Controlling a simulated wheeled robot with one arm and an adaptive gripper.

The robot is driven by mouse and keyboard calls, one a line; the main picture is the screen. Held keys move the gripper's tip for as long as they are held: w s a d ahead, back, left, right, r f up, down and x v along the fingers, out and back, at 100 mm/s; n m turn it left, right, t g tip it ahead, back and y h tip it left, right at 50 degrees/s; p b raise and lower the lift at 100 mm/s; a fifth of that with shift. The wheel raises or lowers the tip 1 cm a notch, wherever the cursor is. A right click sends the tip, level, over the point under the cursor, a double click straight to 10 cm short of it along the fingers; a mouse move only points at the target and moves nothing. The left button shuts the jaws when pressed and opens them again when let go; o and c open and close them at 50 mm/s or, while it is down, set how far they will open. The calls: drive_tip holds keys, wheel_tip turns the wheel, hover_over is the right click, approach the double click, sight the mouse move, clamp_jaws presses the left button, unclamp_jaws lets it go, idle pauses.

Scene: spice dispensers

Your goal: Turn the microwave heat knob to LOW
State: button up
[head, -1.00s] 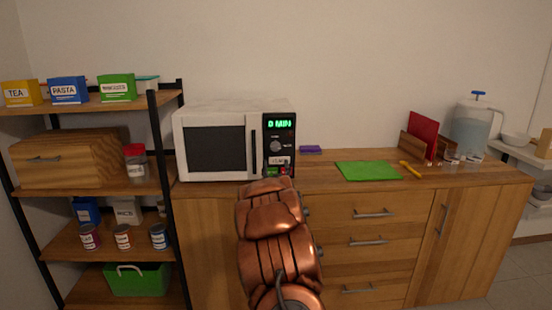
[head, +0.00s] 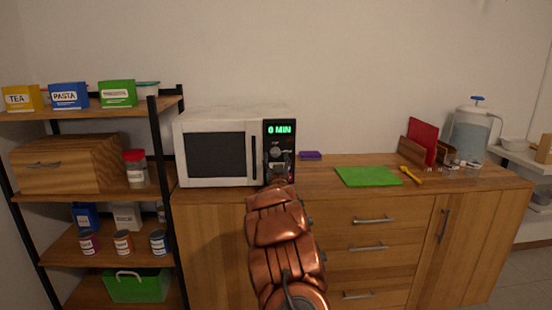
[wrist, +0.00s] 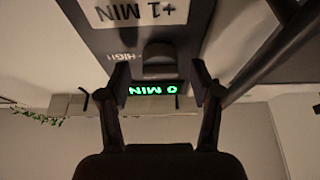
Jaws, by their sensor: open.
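The white microwave (head: 215,118) stands on the left of the wooden cabinet, its door shut. Its dark right panel has a green "0 MIN" display (head: 280,129), also lit in the upside-down wrist view (wrist: 152,89). The dark heat knob (wrist: 160,58) sits between that display and a white "+1 MIN" button (wrist: 142,10). A "HIGH" label (wrist: 122,56) shows beside it; no LOW label is readable. My gripper (head: 280,170) is at the panel's lower part. In the wrist view my gripper (wrist: 160,76) is open, one finger on each side of the knob. Contact cannot be told.
The microwave's door handle (head: 254,157) is just left of the panel. A purple sponge (head: 311,156) and a green mat (head: 368,176) lie to the right on the cabinet top. A shelf rack (head: 155,135) stands at the left.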

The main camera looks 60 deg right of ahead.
drive_tip(key=shift+w+d+r, duration=0.1)
drive_tip(key=shift+w+d, duration=0.1)
drive_tip(key=c, duration=1.1)
